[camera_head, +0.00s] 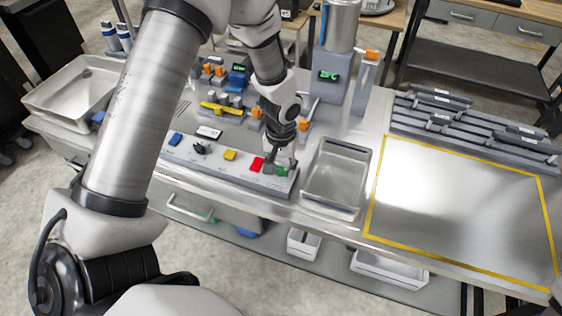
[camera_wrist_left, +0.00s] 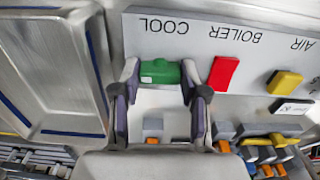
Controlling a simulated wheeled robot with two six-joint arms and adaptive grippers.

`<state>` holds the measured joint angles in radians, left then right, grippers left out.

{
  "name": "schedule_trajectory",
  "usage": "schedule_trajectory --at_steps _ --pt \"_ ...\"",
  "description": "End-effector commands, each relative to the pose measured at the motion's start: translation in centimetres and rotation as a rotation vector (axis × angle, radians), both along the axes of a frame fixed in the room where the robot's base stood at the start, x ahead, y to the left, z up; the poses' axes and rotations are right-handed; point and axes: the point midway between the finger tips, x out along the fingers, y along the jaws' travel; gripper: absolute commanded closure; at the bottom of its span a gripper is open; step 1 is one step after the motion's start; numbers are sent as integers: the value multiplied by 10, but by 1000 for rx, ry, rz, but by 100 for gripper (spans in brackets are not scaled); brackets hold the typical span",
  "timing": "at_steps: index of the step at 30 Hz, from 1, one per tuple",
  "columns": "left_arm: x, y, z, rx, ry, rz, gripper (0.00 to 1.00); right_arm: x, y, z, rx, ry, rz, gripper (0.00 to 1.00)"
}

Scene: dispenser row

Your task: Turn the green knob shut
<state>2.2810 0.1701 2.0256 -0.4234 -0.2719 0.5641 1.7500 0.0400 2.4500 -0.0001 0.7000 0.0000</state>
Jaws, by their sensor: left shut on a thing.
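The green knob (camera_head: 281,171) is at the right end of a light panel, beside the red knob (camera_head: 256,164). In the left wrist view the green knob (camera_wrist_left: 160,71) lies by the upside-down label COOL, its long side running along the row. My left gripper (camera_head: 280,165) points down over it. In the wrist view its two fingers (camera_wrist_left: 160,88) stand at the two ends of the green knob and are shut on it. My right gripper is in no view.
The red knob (camera_wrist_left: 223,73) sits close to the right finger in the wrist view, with a yellow knob (camera_wrist_left: 285,82) beyond. An empty metal tray (camera_head: 337,177) stands just right of the panel. A yellow-outlined area (camera_head: 460,205) of the table is bare.

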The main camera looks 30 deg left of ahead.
Motion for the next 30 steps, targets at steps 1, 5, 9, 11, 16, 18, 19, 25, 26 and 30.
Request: schedule_trajectory --at_steps 1,5,9,11,16,18,19,25,26,30 --pt "-2 0 -1 0 5 -17 91 0 0 1 0 0 0 60" --pt "-1 0 -1 0 4 -48 91 0 0 2 0 0 0 60" --pt "-1 0 -1 0 3 -63 91 0 0 2 0 0 0 60" --pt "-1 0 -2 0 3 -65 91 0 0 2 0 0 0 60" --pt "-1 0 -1 0 3 -66 91 0 0 2 0 0 0 60" --pt "-1 0 -1 0 3 -66 91 0 0 2 0 0 0 60" --pt "-1 0 -1 0 2 -66 91 0 0 2 0 0 0 60" --pt "-1 0 -1 0 1 -65 31 0 0 2 0 0 0 60" --pt "0 0 -1 0 1 -65 31 0 0 2 0 0 0 60" --pt "0 0 0 0 0 -64 31 0 0 2 0 0 0 60"
